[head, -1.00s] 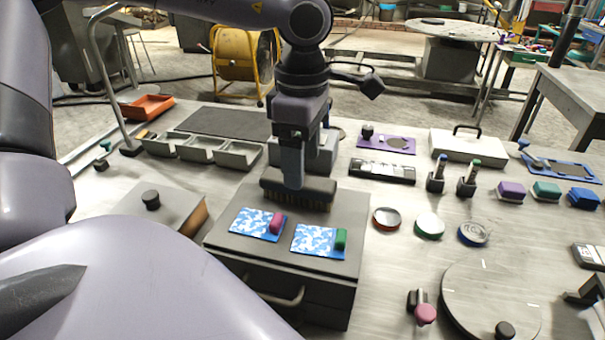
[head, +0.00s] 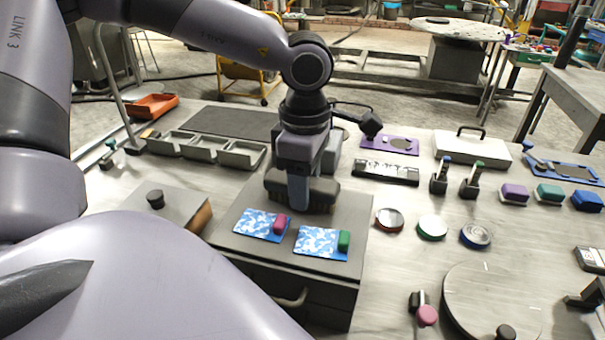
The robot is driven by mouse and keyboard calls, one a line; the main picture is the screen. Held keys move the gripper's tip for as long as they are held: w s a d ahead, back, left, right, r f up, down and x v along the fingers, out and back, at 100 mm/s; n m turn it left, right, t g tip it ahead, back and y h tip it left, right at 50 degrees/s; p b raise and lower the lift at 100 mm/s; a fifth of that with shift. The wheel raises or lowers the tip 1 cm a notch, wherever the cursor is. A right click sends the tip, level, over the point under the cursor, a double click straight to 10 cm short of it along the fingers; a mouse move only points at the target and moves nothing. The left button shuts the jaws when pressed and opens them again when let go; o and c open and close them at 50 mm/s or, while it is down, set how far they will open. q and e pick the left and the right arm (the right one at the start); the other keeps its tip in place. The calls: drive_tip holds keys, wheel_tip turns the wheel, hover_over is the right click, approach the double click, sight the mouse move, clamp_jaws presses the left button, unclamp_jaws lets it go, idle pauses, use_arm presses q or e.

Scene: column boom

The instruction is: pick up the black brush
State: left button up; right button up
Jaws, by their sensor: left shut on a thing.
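The black brush (head: 322,194) is on the back part of the dark box top (head: 350,205), its long body running left to right. My left gripper (head: 299,193) comes down onto its middle from above and is shut on it. The gripper hides the brush's centre; both ends show on either side. I cannot tell whether the bristles touch the box top. My right gripper is not in view.
Two blue-and-white patterned cards, with a pink block (head: 280,224) and a green block (head: 344,241), lie just in front of the brush. Grey bins (head: 200,148) stand behind left. A black-and-white slotted tray (head: 385,171) and round discs lie to the right.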

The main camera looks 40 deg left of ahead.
use_arm(q)
drive_tip(key=shift+r, duration=0.1)
wheel_tip(320, 180, up, 28)
drive_tip(key=p, duration=0.1)
drive_tip(key=shift+p, duration=0.3)
drive_tip(key=shift+o, duration=1)
drive_tip(key=shift+c, duration=0.2)
